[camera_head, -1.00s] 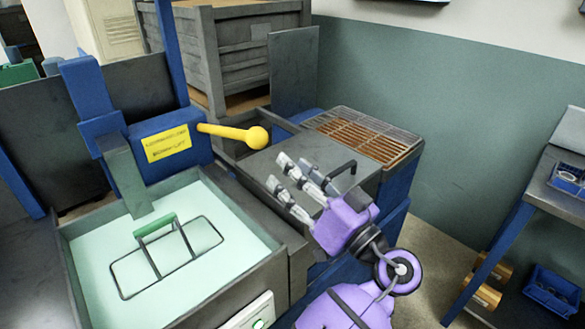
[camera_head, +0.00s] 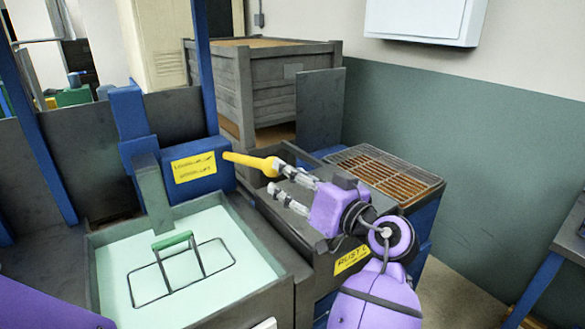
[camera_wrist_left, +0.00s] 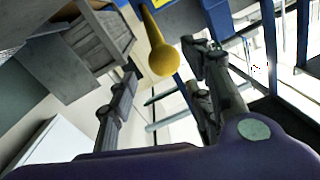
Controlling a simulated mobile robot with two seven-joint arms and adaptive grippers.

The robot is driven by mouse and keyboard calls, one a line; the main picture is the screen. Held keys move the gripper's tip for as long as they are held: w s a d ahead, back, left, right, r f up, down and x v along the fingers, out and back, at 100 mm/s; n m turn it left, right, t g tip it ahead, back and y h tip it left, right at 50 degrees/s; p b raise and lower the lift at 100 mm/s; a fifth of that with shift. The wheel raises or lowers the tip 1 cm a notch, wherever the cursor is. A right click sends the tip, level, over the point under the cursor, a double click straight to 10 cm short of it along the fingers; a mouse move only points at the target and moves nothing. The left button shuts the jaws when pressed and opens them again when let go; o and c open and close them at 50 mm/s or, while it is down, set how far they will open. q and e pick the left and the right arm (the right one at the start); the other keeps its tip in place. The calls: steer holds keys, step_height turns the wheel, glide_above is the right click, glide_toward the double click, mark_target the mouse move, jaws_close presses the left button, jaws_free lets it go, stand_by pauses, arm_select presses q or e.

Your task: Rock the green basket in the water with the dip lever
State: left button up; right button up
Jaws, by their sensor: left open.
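The green basket (camera_head: 173,241) is a dark wire frame with a green grip, lying in the pale water of the tank (camera_head: 282,283). The yellow dip lever (camera_head: 245,160) sticks out to the right from the blue lift housing (camera_head: 217,182). My left gripper (camera_head: 274,178) is open at the lever's knob end. In the left wrist view the yellow knob (camera_wrist_left: 163,60) lies between the spread fingertips (camera_wrist_left: 160,65); I cannot tell whether they touch it. In the head view a fingertip overlaps the knob. My right gripper is not in view.
A rusty grate (camera_head: 385,172) lies on the bench right of the gripper. A grey slatted crate (camera_head: 270,95) and an upright dark panel (camera_head: 320,110) stand behind. A blue post (camera_head: 205,70) rises behind the lift. A white wall box (camera_head: 425,20) hangs above.

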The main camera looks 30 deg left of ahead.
arm_select(q)
steer(key=p+x, duration=0.1)
steer(key=x, duration=0.4)
steer(key=shift+a+r, duration=0.15)
steer(key=shift+a, duration=0.15)
steer(key=shift+w+a, duration=0.15)
steer(key=shift+a, duration=0.15)
steer(key=shift+w+a, duration=0.1)
steer(key=shift+a, duration=0.1)
jaws_close()
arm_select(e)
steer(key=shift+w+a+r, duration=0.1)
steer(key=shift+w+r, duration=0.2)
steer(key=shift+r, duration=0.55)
